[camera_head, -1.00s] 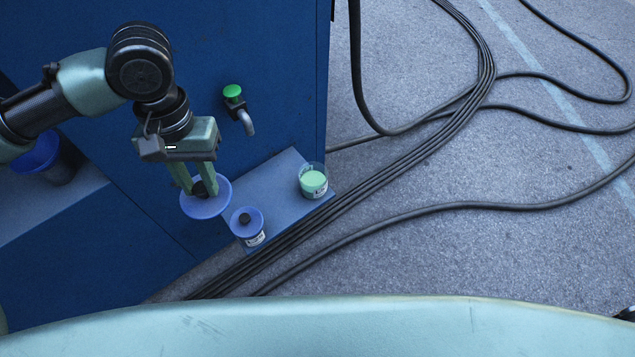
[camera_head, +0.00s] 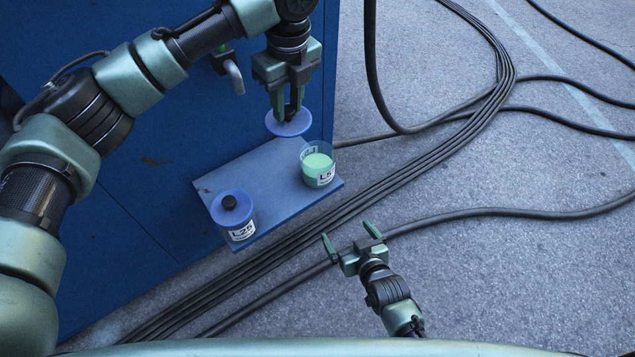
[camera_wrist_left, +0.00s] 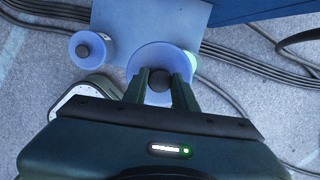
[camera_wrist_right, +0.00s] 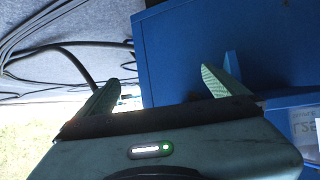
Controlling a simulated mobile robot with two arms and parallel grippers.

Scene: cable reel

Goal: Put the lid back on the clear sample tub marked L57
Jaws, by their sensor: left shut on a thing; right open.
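The clear tub marked L57 (camera_head: 317,167) stands uncovered at the right end of a small blue shelf, with pale green contents. My left gripper (camera_head: 288,112) is shut on the dark knob of a blue round lid (camera_head: 289,124). It holds the lid in the air, up and to the left of the tub in the head view. In the left wrist view the lid (camera_wrist_left: 152,56) hides most of the tub; only a pale green edge (camera_wrist_left: 194,62) shows. My right gripper (camera_head: 348,242) is open and empty, lower than the shelf in the head view.
A second tub with a blue lid and black knob (camera_head: 232,215) stands at the shelf's left end. The blue shelf (camera_head: 262,175) is bare between the tubs. A grey tap (camera_head: 235,77) sticks out of the blue cabinet. Black cables (camera_head: 440,140) run over the ground beside the shelf.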

